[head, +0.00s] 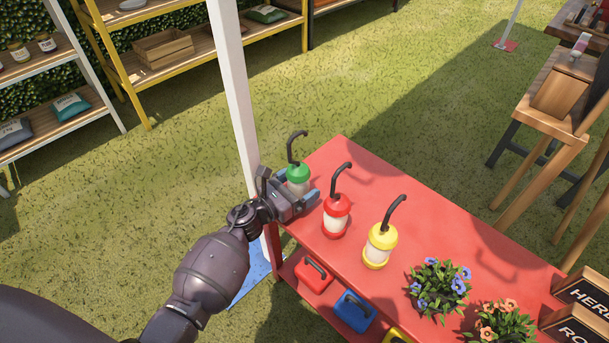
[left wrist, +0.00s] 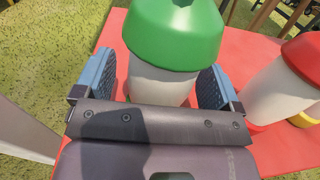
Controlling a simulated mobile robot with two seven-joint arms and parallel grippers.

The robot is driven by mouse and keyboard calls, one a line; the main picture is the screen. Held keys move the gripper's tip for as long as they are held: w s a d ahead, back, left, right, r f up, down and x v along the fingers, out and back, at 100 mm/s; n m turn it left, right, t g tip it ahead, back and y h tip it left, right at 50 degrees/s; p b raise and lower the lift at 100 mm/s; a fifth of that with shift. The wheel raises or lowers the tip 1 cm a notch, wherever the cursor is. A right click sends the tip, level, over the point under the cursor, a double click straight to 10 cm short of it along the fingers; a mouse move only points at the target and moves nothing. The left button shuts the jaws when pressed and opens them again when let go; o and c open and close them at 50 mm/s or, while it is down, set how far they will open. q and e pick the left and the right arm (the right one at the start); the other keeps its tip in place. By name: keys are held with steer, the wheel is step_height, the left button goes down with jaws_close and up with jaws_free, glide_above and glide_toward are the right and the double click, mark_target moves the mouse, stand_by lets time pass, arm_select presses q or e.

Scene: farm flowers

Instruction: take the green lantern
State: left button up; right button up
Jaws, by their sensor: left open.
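The green lantern (head: 298,174) stands upright at the far left end of the red table (head: 430,232), with a dark hooked handle on top. My left gripper (head: 295,199) is at the lantern, open. In the left wrist view the open fingers of my left gripper (left wrist: 160,85) are on either side of the lantern's white body, below its green cap (left wrist: 172,32). A gap shows on each side. The lantern's base is hidden behind the gripper. My right gripper is not in view.
A red lantern (head: 336,214) stands close to the right of my left gripper, and a yellow lantern (head: 380,244) beyond it. Potted flowers (head: 438,287) stand nearer. A white post (head: 236,95) rises just behind my left arm.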

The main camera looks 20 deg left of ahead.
mark_target(290, 182)
arm_select(q)
steer(key=shift+c, duration=0.3)
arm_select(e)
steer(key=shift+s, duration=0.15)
arm_select(q)
steer(key=c, duration=0.9)
steer(key=shift+r+p, duration=0.6)
steer(key=shift+r, duration=1.05)
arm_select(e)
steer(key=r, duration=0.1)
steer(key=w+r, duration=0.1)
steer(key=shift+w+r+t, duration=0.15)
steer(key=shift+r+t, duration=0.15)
arm_select(q)
steer(key=shift+f, duration=0.1)
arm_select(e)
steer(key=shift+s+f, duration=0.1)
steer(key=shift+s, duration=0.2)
